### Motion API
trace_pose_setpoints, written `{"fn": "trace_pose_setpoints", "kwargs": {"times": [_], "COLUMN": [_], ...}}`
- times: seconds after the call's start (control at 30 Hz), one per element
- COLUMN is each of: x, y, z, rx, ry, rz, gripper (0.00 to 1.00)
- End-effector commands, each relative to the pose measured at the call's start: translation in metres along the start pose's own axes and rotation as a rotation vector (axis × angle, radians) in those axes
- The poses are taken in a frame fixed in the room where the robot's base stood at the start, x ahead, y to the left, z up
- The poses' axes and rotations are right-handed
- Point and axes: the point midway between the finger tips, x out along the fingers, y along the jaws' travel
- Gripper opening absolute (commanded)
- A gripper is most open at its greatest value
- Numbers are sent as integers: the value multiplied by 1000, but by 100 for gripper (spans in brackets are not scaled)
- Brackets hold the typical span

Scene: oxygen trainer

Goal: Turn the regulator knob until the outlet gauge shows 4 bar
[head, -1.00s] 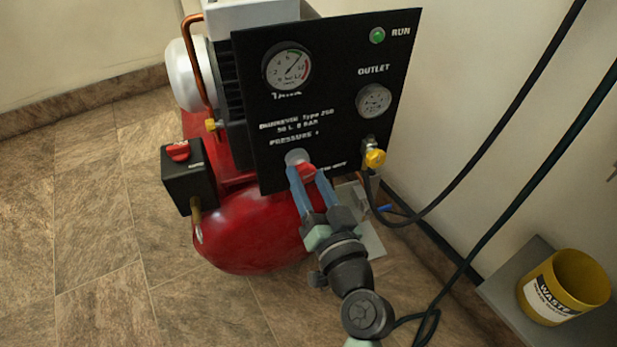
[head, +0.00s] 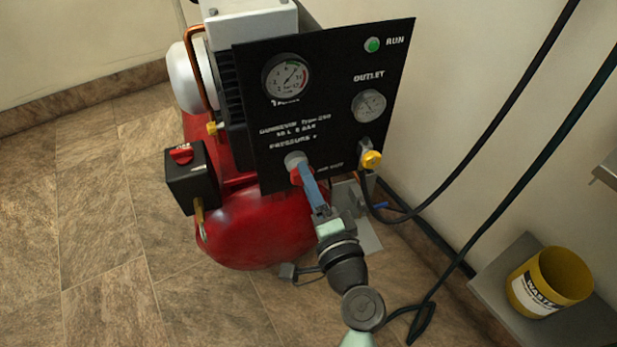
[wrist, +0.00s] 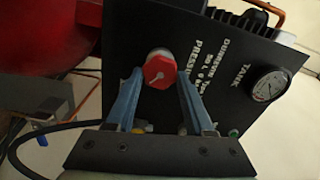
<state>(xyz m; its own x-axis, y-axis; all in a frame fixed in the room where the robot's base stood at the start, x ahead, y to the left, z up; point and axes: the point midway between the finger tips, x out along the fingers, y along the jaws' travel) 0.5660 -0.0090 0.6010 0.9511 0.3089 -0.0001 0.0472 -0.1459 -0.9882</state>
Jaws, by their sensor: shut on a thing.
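The red regulator knob (head: 296,178) sits at the lower part of the black panel (head: 330,100), below the "PRESSURE" lettering. My gripper (head: 304,172) reaches it from the front and is shut on it. In the wrist view the red knob (wrist: 160,70), with a light pointer mark on its face, lies between my two blue fingers (wrist: 159,77). The outlet gauge (head: 369,105) is at the panel's right; its needle is too small to read surely. It cannot be made out in the wrist view.
The tank gauge (head: 286,77) is at the panel's upper left, the green run lamp (head: 373,45) upper right. A yellow valve (head: 371,159) with a black hose is close right of my gripper. The red tank (head: 260,230) lies below. A yellow waste bin (head: 550,282) stands far right.

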Motion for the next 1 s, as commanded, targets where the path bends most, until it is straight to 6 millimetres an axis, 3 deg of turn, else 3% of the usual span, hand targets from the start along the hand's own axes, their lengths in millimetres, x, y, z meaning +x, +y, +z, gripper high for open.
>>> {"fn": "trace_pose_setpoints", "kwargs": {"times": [0.4,0.97,1.0], "x": [-1,-1,-1], "y": [2,2,2], "z": [0,0,0], "rx": [192,218,218], "ry": [0,0,0], "rz": [2,3,3], "gripper": [0,0,58]}}
